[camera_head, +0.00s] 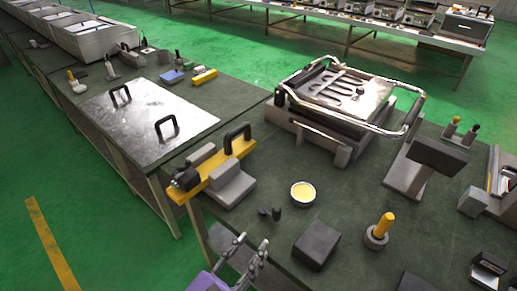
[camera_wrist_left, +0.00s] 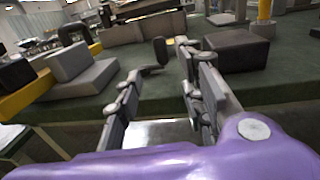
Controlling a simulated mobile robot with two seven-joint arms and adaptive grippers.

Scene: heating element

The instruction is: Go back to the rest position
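My left gripper (camera_head: 252,243), with a purple body, comes in at the bottom of the head view, just off the front edge of the table. Its grey fingers are apart with nothing between them. It also shows in the left wrist view (camera_wrist_left: 155,85), where the table's front edge is visible between and beyond the fingers. My right gripper is not in the head view. The metal device with a slotted plate and tubular handles (camera_head: 340,92) sits at the back of the table, well beyond the left gripper.
A yellow bar fixture (camera_head: 212,168) stands left. Green floor (camera_head: 120,235) lies open at left.

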